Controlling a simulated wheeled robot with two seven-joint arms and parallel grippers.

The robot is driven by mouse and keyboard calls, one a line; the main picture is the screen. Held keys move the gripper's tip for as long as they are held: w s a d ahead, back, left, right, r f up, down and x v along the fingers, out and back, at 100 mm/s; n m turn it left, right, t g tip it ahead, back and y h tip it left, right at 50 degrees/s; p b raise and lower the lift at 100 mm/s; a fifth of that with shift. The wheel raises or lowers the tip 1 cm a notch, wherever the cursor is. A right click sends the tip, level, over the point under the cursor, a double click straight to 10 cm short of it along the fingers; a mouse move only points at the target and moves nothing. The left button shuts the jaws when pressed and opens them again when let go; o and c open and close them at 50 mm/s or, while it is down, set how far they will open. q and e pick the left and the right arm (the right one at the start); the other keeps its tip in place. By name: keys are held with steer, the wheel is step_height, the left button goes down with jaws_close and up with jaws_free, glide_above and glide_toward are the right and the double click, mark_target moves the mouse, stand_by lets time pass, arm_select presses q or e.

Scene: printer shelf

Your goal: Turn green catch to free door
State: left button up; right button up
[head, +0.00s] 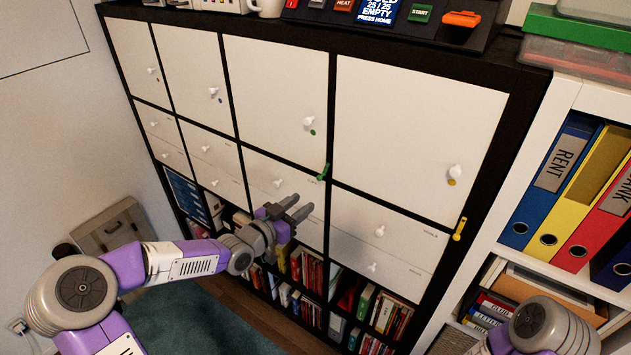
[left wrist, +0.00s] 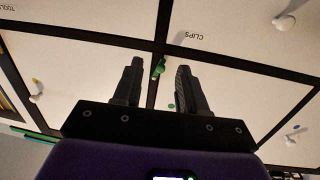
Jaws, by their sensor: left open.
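The green catch (head: 323,172) is a small lever on the black frame, at the lower right corner of the white door (head: 275,90) with a white knob and green dot (head: 312,132). That door looks closed. My left gripper (head: 303,206) is open and empty, in front of the drawers just below the catch. In the left wrist view the green catch (left wrist: 159,68) shows between the two open fingers (left wrist: 160,85), apart from both. The green dot (left wrist: 171,106) shows near the right finger. My right gripper is out of view; part of that arm shows at lower right.
A yellow catch (head: 459,229) sits on the frame to the right, below the door with a yellow dot (head: 452,182). Drawers with white knobs (head: 379,231) lie below the doors. A white shelf with binders (head: 548,185) stands at right. A control panel lies on top.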

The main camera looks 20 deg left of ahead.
mark_target(318, 179)
arm_select(q)
steer(key=shift+m+t, duration=0.3)
steer(key=shift+m, duration=0.2)
steer(key=w+r, duration=0.1)
steer(key=w, duration=0.1)
steer(key=w+d+r, duration=0.1)
steer(key=w, duration=0.1)
steer(key=w+d+r+b, duration=0.1)
steer(key=w, duration=0.2)
steer(key=shift+d, duration=0.2)
steer(key=shift+c, duration=0.2)
jaws_close()
